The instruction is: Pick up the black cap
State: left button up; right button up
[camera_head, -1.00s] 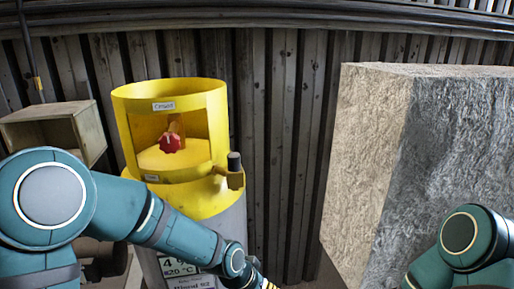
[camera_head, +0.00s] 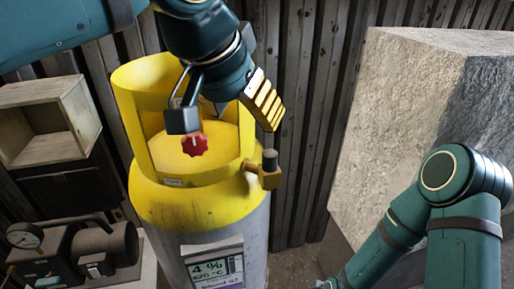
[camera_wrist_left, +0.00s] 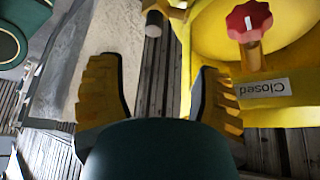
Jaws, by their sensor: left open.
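The black cap (camera_head: 270,158) sits upright on the brass side valve (camera_head: 266,176) of the yellow-topped gas cylinder (camera_head: 185,205). In the left wrist view the cap (camera_wrist_left: 153,24) looks greyish and lies near the top edge, ahead of the space between the fingers. My left gripper (camera_head: 224,112) is open and empty, above and left of the cap in the head view, in front of the yellow collar. Its two yellow-padded fingers also show in the left wrist view (camera_wrist_left: 160,85), apart from the cap. My right gripper is out of view; only the right arm shows.
A red knob (camera_head: 194,145) stands inside the collar opening, close below one left finger. A large stone block (camera_head: 400,130) is at the right. A wooden box (camera_head: 45,125) and a pump with a gauge (camera_head: 75,250) are at the left. A corrugated wall stands behind.

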aim_at(270, 153)
pick_arm(q)
jog(key=x, duration=0.2)
jog(key=b+x, duration=0.1)
jog(key=x, duration=0.5)
jog(key=shift+s+d+f, duration=0.1)
jog(key=shift+d+f, duration=0.15)
jog(key=shift+d, duration=0.05)
jog(key=x, duration=0.3)
jog(key=b+x, duration=0.1)
jog(key=x, duration=0.1)
jog(key=shift+d, duration=0.3)
jog(key=shift+f, duration=0.1)
jog(key=c, duration=1.1)
